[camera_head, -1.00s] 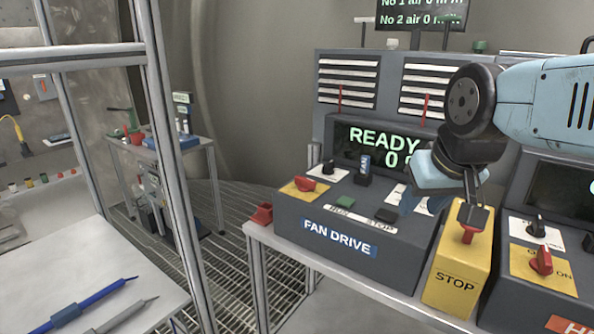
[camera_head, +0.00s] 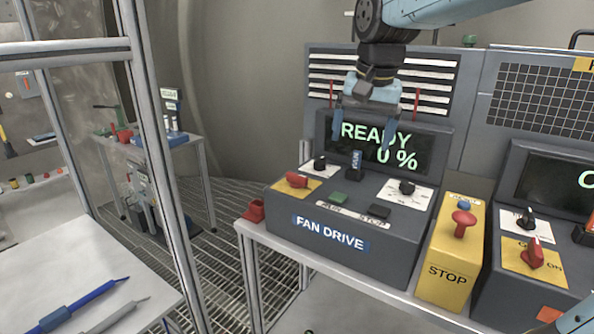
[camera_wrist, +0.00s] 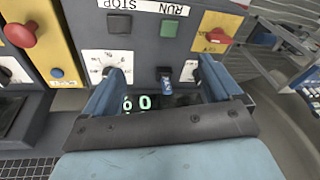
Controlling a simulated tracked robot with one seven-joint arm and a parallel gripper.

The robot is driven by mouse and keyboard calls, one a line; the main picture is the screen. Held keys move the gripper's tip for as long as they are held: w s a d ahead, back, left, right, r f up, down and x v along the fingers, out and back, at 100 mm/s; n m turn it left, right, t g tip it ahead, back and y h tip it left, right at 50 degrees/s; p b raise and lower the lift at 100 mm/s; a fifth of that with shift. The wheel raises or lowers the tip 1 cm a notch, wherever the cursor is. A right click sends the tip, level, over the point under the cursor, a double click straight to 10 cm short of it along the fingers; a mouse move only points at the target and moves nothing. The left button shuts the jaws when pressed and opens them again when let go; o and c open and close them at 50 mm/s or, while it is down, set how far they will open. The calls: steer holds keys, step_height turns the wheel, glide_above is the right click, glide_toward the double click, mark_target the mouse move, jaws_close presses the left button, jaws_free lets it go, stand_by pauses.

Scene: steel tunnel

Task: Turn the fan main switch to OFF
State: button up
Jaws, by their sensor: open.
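The fan drive console (camera_head: 330,245) stands on a bench in the middle of the head view. A red rotary knob (camera_head: 297,179) on a yellow plate sits at its left; it looks like the main switch, but its plate lettering is too small to read. The same knob shows at the upper right of the wrist view (camera_wrist: 218,36). My gripper (camera_head: 369,118) hangs in front of the console's display, up and right of the red knob. Its blue fingers (camera_wrist: 160,82) are apart, with nothing held between them.
The display (camera_head: 380,148) reads READY and 0 %. A blue-topped selector (camera_head: 355,163), black knobs, and green (camera_head: 338,199) and black (camera_head: 380,212) buttons share the panel. A yellow STOP box (camera_head: 450,270) with a red mushroom button stands right. A metal frame post (camera_head: 160,170) rises left.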

mark_target(297, 174)
steer(key=w+a+m+g, duration=0.3)
steer(key=w+a+m, duration=0.1)
steer(key=w+a, duration=0.85)
steer(key=f, duration=1.4)
steer(key=shift+w+d, duration=0.1)
steer(key=shift+d, duration=0.25)
steer(key=c, duration=1.1)
